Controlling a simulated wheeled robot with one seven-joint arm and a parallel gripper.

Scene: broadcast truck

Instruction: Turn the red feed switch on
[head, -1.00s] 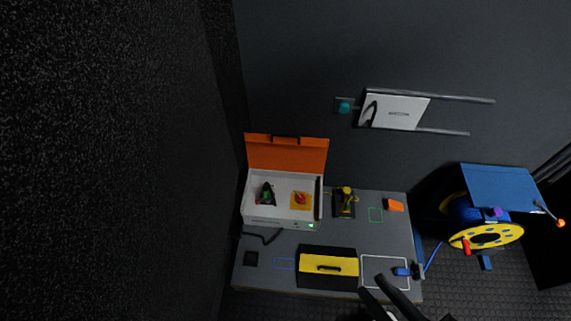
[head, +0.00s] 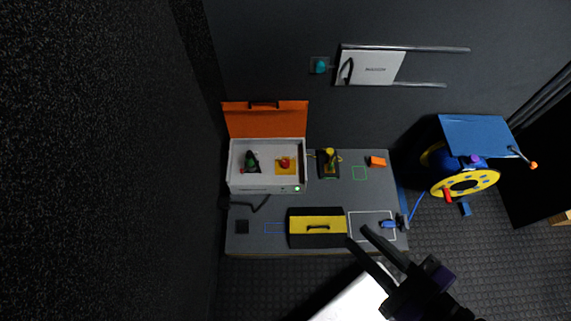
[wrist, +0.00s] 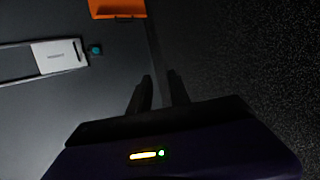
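The red switch (head: 285,163) sits on a yellow plate (head: 290,170) inside a white box (head: 265,190) on the workbench. The box's orange lid (head: 266,120) stands open; it also shows at the top of the wrist view (wrist: 117,8). The switch looks like a small red knob; its on or off position is too small to tell. My gripper (head: 357,235) is in front of and to the right of the box, over the bench's front right part. Its two fingers are apart with nothing between them, also in the wrist view (wrist: 160,78). The switch is not visible there.
A dark green lever (head: 251,162) stands left of the switch in the box. A yellow-black case (head: 317,228) lies in front, a joystick-like device (head: 329,163) to the right. A blue-covered cable reel (head: 466,184) stands right of the bench. A white panel (head: 370,68) hangs on the wall.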

